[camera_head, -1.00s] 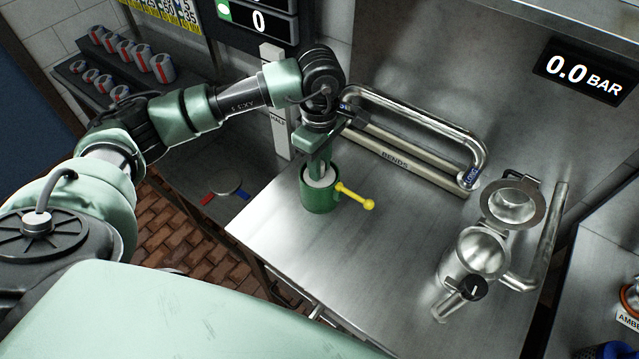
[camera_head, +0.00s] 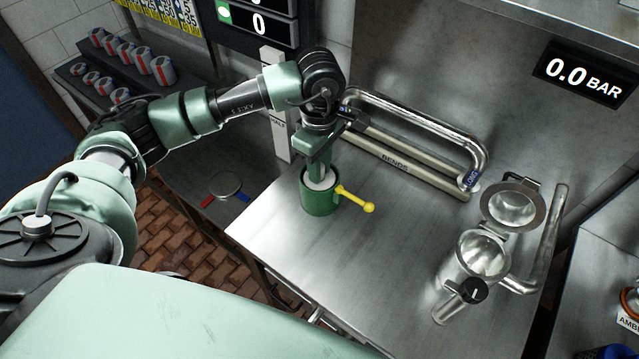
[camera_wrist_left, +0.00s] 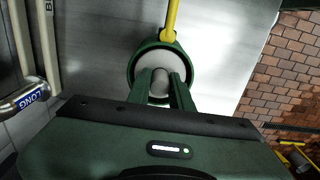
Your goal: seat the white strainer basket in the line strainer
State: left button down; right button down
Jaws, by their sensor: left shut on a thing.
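The white strainer basket (camera_head: 320,184) sits inside a green cup-shaped holder (camera_head: 319,203) with a yellow ball-ended handle. Only its pale top shows; the rest is hidden by the holder wall. My left gripper (camera_head: 320,172) points down into the holder and is shut on the basket's top knob. The left wrist view shows the fingers on both sides of the rounded grey knob (camera_wrist_left: 160,84), with the white basket (camera_wrist_left: 143,83) around it. The line strainer (camera_head: 483,253) is a steel body with an open round mouth at the right of the table. My right gripper is out of view.
A hinged steel ring lid (camera_head: 512,203) stands open behind the strainer mouth. A black-knobbed fitting (camera_head: 473,289) sits at its front. Bent pipes in a rack marked BENDS (camera_head: 394,160) run along the back. The table (camera_head: 375,262) is clear between holder and strainer.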

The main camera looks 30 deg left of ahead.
pick_arm(q)
jog(key=shift+r, duration=0.1)
jog(key=shift+r, duration=0.55)
notch_tip(320, 180, up, 9)
jog(key=b, duration=0.2)
jog(key=shift+r+b, duration=0.15)
jog(key=shift+b, duration=0.25)
notch_tip(320, 180, up, 10)
jog(key=shift+f, duration=0.25)
